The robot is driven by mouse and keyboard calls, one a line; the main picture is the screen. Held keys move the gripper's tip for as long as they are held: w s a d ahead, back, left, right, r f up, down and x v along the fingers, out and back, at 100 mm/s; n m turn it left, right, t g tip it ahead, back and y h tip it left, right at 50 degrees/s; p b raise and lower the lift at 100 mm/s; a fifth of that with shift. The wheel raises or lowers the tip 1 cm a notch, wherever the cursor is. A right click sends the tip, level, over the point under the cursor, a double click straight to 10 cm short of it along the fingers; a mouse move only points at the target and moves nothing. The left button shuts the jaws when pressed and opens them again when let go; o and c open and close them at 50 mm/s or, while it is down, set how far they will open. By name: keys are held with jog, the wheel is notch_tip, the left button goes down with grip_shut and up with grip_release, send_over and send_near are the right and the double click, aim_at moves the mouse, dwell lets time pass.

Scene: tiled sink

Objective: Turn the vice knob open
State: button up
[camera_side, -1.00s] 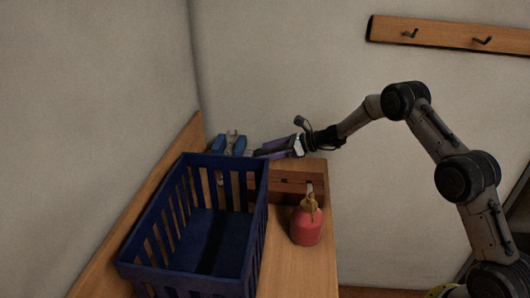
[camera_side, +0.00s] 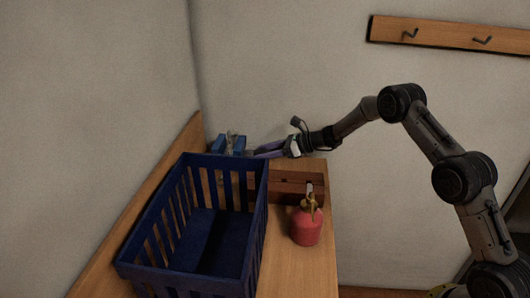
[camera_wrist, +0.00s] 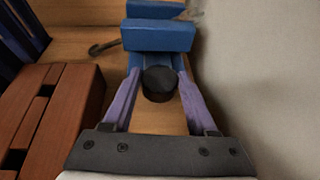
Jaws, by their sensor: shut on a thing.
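The blue vice (camera_side: 229,144) stands at the far end of the wooden bench, partly hidden behind the blue basket in the side view. In the wrist view the vice's blue jaws (camera_wrist: 158,36) are at the top, with the round dark knob (camera_wrist: 159,83) below them, facing me. My gripper (camera_wrist: 160,78) has its purple fingers on either side of the knob and is shut on it. In the side view my gripper (camera_side: 252,154) reaches in from the right, low over the bench; the knob is hidden there.
A blue slatted basket (camera_side: 150,268) stands on the bench (camera_side: 290,275) in front of the vice. A red canister (camera_side: 306,228) and a reddish wooden crate (camera_side: 290,176) stand to its right; the crate is also in the wrist view (camera_wrist: 75,110). A wall lies close on the right of the wrist view.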

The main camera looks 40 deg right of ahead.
jog(key=shift+w+d+r+n+g+y, duration=0.1)
jog(key=shift+n+g+y, duration=0.25)
jog(key=shift+n+y, duration=0.15)
jog(key=shift+w+d+n+g+y, duration=0.1)
jog(key=shift+n+g+y, duration=0.3)
jog(key=shift+n, duration=0.2)
jog(key=shift+n+g+y, duration=0.8)
jog(key=shift+n+g, duration=0.3)
jog(key=shift+g, duration=0.05)
jog(key=o, duration=1.4)
jog(key=shift+c, duration=0.2)
jog(key=v, duration=0.7)
jog(key=shift+s+d, duration=0.1)
jog(key=shift+d, duration=0.15)
